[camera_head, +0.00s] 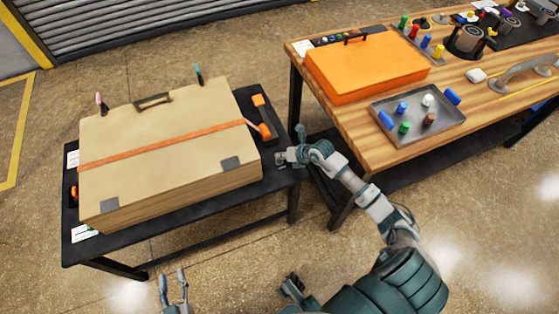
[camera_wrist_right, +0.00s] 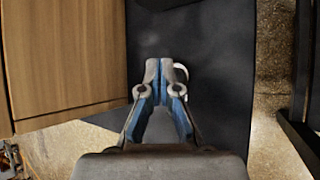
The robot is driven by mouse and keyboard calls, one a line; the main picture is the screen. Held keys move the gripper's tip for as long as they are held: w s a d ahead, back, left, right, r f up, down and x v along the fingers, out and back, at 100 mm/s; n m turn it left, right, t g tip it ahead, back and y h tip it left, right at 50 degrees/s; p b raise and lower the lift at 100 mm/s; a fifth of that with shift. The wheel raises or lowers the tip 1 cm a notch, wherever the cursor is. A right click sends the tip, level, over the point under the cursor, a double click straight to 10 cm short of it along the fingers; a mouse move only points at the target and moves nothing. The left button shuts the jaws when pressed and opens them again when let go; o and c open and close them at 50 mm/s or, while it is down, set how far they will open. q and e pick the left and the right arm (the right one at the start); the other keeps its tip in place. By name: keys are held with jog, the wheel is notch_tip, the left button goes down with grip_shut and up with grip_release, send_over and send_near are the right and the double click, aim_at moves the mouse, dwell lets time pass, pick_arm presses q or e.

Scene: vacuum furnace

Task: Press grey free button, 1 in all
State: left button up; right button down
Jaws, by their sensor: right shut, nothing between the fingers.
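My right gripper (camera_head: 281,158) is over the right end of the black table (camera_head: 187,232), beside the beige case. In the right wrist view its fingertips (camera_wrist_right: 166,72) are together, with nothing between them, over the dark tabletop (camera_wrist_right: 220,100). A small pale rounded thing (camera_wrist_right: 182,71) shows just behind the fingertips; it is mostly hidden, and I cannot tell whether it is the grey button or whether the fingers touch it. My left gripper (camera_head: 173,284) is at the bottom of the head view, its fingers apart and empty, away from the table.
The beige case (camera_head: 150,125) with an orange strap fills most of the black table. A wooden table (camera_head: 350,120) stands to the right, with an orange case (camera_head: 365,70) and a metal tray (camera_head: 440,132) of coloured pegs.

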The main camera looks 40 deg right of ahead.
jog(key=shift+f, duration=0.15)
jog(key=shift+a+f, duration=0.1)
jog(key=shift+f, duration=0.05)
jog(key=shift+f, duration=0.4)
dwell(0.6)
jog(key=shift+r+p, duration=0.8)
jog(key=shift+r, duration=0.05)
jog(key=shift+s, duration=0.1)
